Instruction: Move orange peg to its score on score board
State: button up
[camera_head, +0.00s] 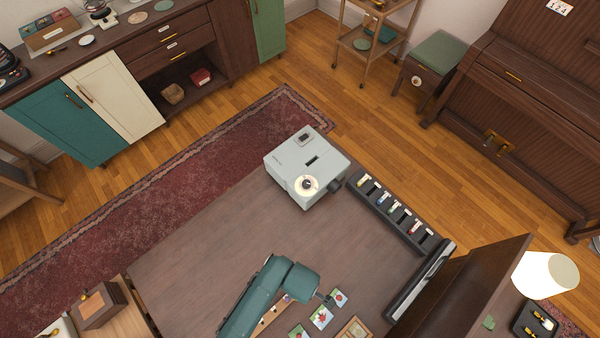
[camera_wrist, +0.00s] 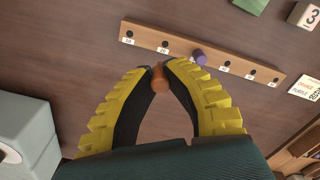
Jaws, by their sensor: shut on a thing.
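The orange peg (camera_wrist: 160,82) is held between the yellow-and-black fingertips of my gripper (camera_wrist: 159,70) in the wrist view. The score board (camera_wrist: 232,67) is a light wooden strip with a row of dark holes and small number labels. It lies beyond the fingertips, and the peg appears apart from it in the picture; its height above the table is unclear. A purple peg (camera_wrist: 200,57) stands at the board near its middle. In the head view my arm covers most of the board, and only a bit of the wood (camera_head: 268,316) shows.
A numbered block (camera_wrist: 304,15) and a printed card (camera_wrist: 306,88) lie to the right of the board. A grey projector (camera_head: 306,168) and a black tray of small items (camera_head: 392,212) stand on the dark table (camera_head: 220,235). Picture cards (camera_head: 321,317) lie close to my arm. The table's middle is clear.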

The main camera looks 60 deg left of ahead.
jog(key=shift+s+f+n, duration=0.15)
jog(key=shift+s+n, duration=0.25)
jog(key=shift+n, duration=0.3)
jog(key=shift+f+b, duration=3.1)
jog(key=shift+b, duration=0.6)
grip_shut()
jog(key=shift+r, duration=0.15)
jog(key=shift+p, duration=0.3)
jog(key=shift+p, duration=0.35)
jog(key=shift+f+b, duration=0.85)
jog(key=shift+f, duration=0.6)
jog(key=o, duration=0.8)
grip_release()
jog(key=shift+c, duration=0.2)
jog(key=shift+r+p, duration=3)
jog(key=shift+p, duration=0.5)
